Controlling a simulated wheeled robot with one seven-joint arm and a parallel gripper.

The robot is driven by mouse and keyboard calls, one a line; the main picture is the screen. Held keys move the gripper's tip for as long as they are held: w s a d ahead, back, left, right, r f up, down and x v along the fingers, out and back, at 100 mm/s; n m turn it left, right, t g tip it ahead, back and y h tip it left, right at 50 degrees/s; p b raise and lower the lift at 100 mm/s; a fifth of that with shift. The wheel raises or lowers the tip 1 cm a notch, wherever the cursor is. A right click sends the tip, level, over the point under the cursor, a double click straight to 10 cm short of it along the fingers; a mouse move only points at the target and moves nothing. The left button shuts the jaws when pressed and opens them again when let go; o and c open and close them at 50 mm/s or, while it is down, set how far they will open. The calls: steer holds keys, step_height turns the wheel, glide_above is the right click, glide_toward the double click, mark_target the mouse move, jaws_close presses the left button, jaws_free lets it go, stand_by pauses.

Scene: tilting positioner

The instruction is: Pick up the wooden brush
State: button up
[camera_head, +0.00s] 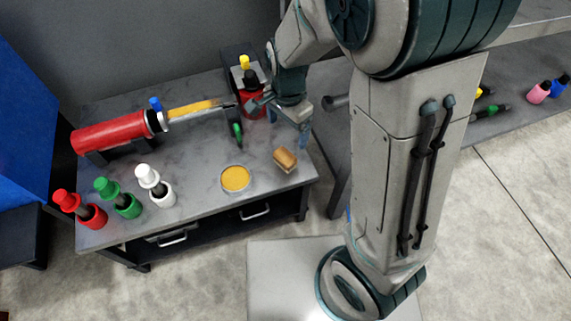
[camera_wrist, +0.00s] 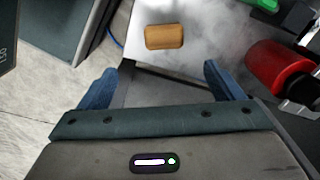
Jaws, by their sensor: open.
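The wooden brush (camera_head: 285,159) is a small tan block lying near the right edge of the grey table, right of a round tin of yellow stuff. In the wrist view the brush (camera_wrist: 165,37) lies ahead of the fingertips, near the table's edge, and nothing touches it. My gripper (camera_head: 290,137) hangs over the table's right side, behind the brush in the head view. In the wrist view my gripper (camera_wrist: 158,82) shows two blue fingers wide apart with nothing between them.
A yellow tin (camera_head: 236,179) stands left of the brush. Red, green and white bottles (camera_head: 125,200) line the left front. A red cylinder (camera_head: 108,132) with a yellow rod lies at the back. A red container (camera_wrist: 280,67) and a green-handled tool (camera_head: 237,133) are near my gripper.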

mark_target(285, 155)
step_height(285, 155, down, 8)
steer(key=b, duration=0.3)
steer(key=shift+f, duration=0.15)
steer(key=shift+w+a+f+b, duration=0.1)
steer(key=shift+a+f+b, duration=0.05)
steer(key=shift+f+b, duration=1.05)
steer(key=shift+w+a+f+b, duration=0.15)
steer(key=shift+f+b, duration=0.65)
steer(key=shift+f, duration=0.7)
steer(key=shift+r, duration=0.1)
steer(key=shift+c, duration=0.4)
steer(key=c, duration=1.1)
steer(key=shift+r, duration=0.1)
steer(key=shift+r+p, duration=0.5)
step_height(285, 155, up, 4)
steer(key=shift+f+p, duration=0.2)
steer(key=shift+p, duration=0.95)
steer(key=s+d+r+p, duration=0.1)
steer(key=s+d+r, duration=0.1)
steer(key=d, duration=0.1)
steer(key=s+d+r+p, duration=0.1)
steer(key=s+d+r, duration=0.1)
steer(key=d, duration=0.1)
steer(key=s+d+r+p, duration=0.2)
steer(key=d, duration=0.1)
steer(key=shift+s+d+r, duration=0.1)
steer(key=shift+s+d, duration=0.1)
steer(key=shift+d, duration=0.2)
